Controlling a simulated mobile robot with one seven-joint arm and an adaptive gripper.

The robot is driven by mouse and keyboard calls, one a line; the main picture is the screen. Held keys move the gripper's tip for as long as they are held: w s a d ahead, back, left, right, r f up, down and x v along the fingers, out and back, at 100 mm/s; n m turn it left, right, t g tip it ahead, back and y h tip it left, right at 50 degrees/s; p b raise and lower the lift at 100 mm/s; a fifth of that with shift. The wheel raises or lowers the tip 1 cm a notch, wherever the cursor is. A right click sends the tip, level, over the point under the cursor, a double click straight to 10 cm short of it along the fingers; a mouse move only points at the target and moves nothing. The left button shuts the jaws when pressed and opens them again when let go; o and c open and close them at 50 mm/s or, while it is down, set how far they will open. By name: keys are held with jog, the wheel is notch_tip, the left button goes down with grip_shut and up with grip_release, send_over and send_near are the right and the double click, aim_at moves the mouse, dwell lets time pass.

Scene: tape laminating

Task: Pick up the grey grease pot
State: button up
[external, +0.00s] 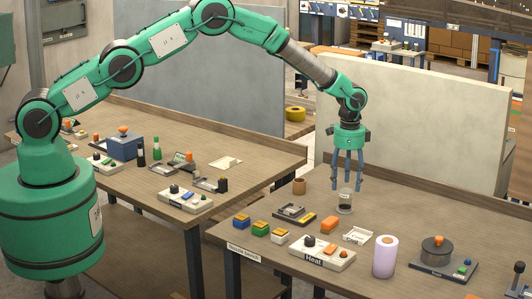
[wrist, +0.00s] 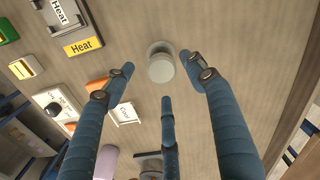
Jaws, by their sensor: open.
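In the wrist view the pot (wrist: 161,66) shows from above, between the fingertips. My gripper (external: 348,187) is open and points down, its blue fingers just above and around the pot's top. In the wrist view my gripper (wrist: 158,74) has its fingers spread with nothing held. I cannot tell whether any finger touches the pot.
A black-and-yellow tray (external: 293,214), an orange block (external: 330,224) and a white card holder (external: 358,236) lie in front. A lilac roll (external: 385,257) stands nearer the front. The table behind the pot is clear.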

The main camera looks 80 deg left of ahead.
aim_at(346, 190)
jog(key=shift+f, duration=0.65)
jog(key=shift+f, duration=0.15)
jog(key=shift+a+f+p, duration=0.1)
jog(key=shift+f+p, duration=0.2)
jog(key=shift+f, duration=2.2)
jog(key=shift+c, duration=0.5)
jog(key=c, duration=1.2)
